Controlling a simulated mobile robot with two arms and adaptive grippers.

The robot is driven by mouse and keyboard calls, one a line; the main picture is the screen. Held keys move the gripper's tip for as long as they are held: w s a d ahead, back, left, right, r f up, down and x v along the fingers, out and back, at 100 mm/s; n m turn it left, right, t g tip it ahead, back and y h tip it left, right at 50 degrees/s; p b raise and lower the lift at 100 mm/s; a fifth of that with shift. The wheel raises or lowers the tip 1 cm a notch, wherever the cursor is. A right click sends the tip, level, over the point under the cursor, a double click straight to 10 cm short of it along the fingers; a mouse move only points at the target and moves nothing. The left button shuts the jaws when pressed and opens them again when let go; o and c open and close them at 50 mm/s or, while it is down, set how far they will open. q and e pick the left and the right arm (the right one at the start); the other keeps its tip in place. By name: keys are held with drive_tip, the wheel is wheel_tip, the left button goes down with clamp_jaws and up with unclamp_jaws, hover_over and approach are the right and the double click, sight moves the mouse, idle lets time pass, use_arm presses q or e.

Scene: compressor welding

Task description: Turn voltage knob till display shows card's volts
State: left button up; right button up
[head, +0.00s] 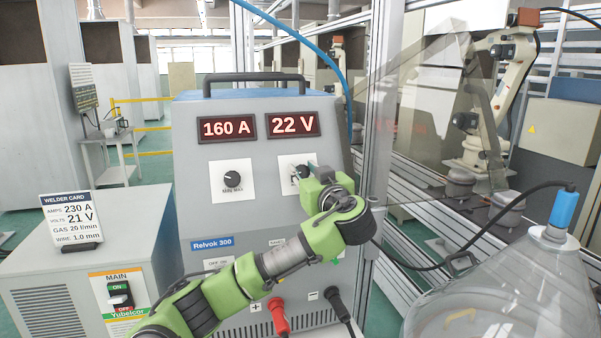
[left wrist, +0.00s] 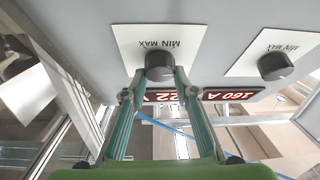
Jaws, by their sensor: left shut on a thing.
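The welder (head: 262,150) has a display reading "160 A" (head: 227,128) and a display reading "22 V" (head: 293,124). The welder card (head: 69,223) reads 230 A and 21 V. Below the volts display is the voltage knob (head: 302,172), partly hidden by my left gripper (head: 306,172). In the left wrist view, the two fingers of the left gripper (left wrist: 160,78) are shut on the dark voltage knob (left wrist: 159,65), one on each side. The amps knob (head: 232,179) is free, and also shows in the left wrist view (left wrist: 275,67). My right gripper is not in view.
The card stands on a grey cabinet (head: 90,250) with a main switch (head: 120,294) at the left. Red (head: 279,318) and black (head: 338,305) cable plugs are low on the welder. A clear dome (head: 500,290) with a blue top is at the right, near a metal post.

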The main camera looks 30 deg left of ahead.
use_arm(q)
drive_tip(key=shift+w+d+r+t, duration=0.2)
drive_tip(key=shift+d+r+t, duration=0.15)
drive_tip(key=shift+d, duration=0.1)
drive_tip(key=shift+c, duration=0.2)
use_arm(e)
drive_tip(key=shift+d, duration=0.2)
use_arm(q)
drive_tip(key=o, duration=0.9)
drive_tip(key=shift+c, duration=0.2)
drive_tip(key=shift+o, duration=1.3)
drive_tip(key=shift+w+d, duration=0.15)
drive_tip(key=shift+d, duration=0.1)
drive_tip(key=shift+f, duration=0.1)
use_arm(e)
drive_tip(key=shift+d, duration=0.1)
use_arm(q)
drive_tip(key=shift+d, duration=0.15)
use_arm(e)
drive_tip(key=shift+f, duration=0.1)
use_arm(q)
drive_tip(key=b+v, duration=0.3)
drive_tip(key=v, duration=1.2)
drive_tip(key=shift+s+r, duration=0.2)
drive_tip(key=shift+s, duration=0.35)
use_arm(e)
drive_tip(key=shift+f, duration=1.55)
